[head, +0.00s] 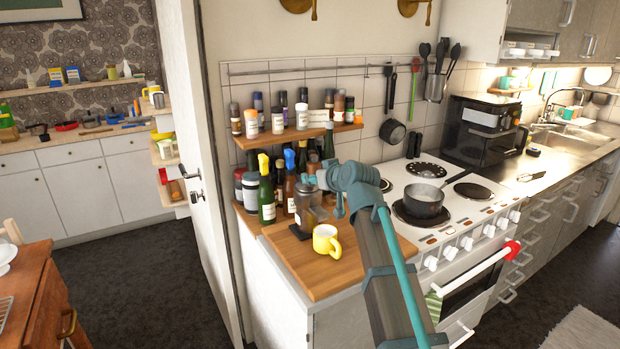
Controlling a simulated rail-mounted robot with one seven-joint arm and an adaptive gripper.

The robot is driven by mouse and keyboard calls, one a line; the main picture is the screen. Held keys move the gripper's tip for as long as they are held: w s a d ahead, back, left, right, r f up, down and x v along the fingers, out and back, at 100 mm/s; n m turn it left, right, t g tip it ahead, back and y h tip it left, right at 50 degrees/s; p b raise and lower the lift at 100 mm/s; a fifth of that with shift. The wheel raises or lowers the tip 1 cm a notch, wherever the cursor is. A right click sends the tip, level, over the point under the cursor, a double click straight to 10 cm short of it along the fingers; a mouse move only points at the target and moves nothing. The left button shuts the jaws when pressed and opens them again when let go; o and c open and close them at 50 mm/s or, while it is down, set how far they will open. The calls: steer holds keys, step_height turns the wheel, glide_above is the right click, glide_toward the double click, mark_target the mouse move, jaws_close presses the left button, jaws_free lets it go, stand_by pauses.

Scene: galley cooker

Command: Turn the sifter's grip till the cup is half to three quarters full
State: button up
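A dark brownish, see-through container on a dark base, which looks like the sifter (308,212), stands just behind and left of the cup. Its grip cannot be made out clearly. My gripper (329,194) is at the upper right of the sifter, above the cup. My wrist hides part of this area. I cannot tell whether the fingers touch the sifter or how far they are apart.
Bottles (267,190) crowd behind the sifter, under a spice shelf (345,128). The wooden board (372,248) is clear right of the cup. A pot (422,203) sits on the white cooker (455,222) to the right. An open door (203,190) stands at left.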

steer(key=v, duration=0.6)
steer(key=shift+s+a+f, duration=0.1)
stand_by(1.9)
